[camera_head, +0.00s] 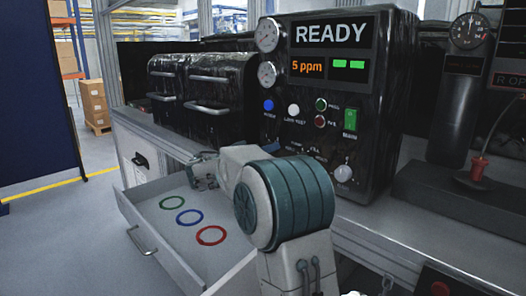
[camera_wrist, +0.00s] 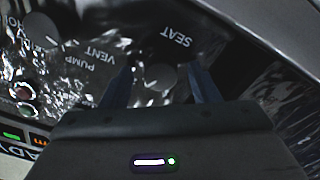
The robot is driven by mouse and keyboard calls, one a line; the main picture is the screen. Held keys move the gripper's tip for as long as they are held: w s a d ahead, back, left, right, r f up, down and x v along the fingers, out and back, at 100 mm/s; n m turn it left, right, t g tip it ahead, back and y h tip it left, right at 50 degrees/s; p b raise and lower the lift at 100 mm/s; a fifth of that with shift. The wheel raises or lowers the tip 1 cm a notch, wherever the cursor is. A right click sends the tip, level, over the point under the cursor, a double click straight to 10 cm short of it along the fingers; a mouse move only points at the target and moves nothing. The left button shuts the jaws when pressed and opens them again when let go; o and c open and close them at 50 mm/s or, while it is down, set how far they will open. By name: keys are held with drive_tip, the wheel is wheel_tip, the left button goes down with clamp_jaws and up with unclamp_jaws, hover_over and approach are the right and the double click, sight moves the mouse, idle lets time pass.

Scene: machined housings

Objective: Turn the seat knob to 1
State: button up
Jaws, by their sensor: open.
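The seat knob (camera_wrist: 161,77) is a dark grey round knob under the label SEAT on the glossy black panel, in the wrist view. My gripper (camera_wrist: 159,70) is open, with one dark finger on each side of the knob in the picture and a gap to both. I cannot tell how deep the fingers reach along it. The knob's pointer and number marks are not readable. In the head view my arm covers this part of the black machine (camera_head: 392,100), and the seat knob cannot be made out.
Another knob (camera_wrist: 40,30) sits at the wrist view's upper left; labels VENT and PUMP lie between. The machine's display (camera_head: 333,50) reads READY and 5 ppm. An open drawer (camera_head: 150,215) with coloured rings is below left. A dark cylinder with a gauge (camera_head: 468,30) stands right.

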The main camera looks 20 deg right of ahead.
drive_tip(key=shift+c, duration=0.3)
drive_tip(key=c, duration=0.9)
drive_tip(key=shift+n+b, duration=0.65)
drive_tip(key=shift+n, duration=0.35)
drive_tip(key=n+b, duration=0.1)
drive_tip(key=n, duration=0.5)
drive_tip(key=shift+r+n, duration=0.1)
drive_tip(key=shift+n, duration=0.3)
drive_tip(key=shift+n+p, duration=0.6)
drive_tip(key=shift+n, duration=0.9)
